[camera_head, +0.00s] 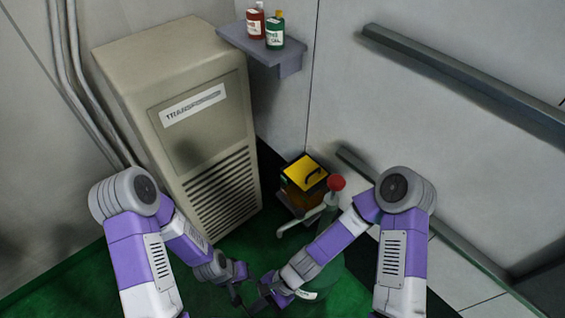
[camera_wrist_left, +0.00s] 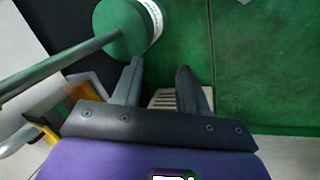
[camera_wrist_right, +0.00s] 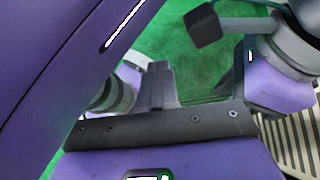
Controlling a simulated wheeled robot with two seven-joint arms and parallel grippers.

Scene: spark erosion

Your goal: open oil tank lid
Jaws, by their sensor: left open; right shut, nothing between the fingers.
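A box with a yellow lid (camera_head: 297,168) and a dark handle on top stands in the corner beside the beige cabinet; the lid looks closed. A green round vessel (camera_head: 334,283) with a white label stands nearer, partly hidden by my right arm. The same green vessel (camera_wrist_left: 115,30) appears at the top of the left wrist view. My left gripper (camera_head: 240,294) is open and empty, low over the green floor. My right gripper (camera_head: 264,291) is shut and empty close to it, in front of the box. Its closed fingers (camera_wrist_right: 160,84) show in the right wrist view.
A beige cabinet (camera_head: 165,65) with a vent grille stands at left. A red knob (camera_head: 336,183) rises beside the yellow lid, near my right arm. A shelf (camera_head: 262,48) holds a red and a green bottle. A rail (camera_head: 460,75) crosses the right wall.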

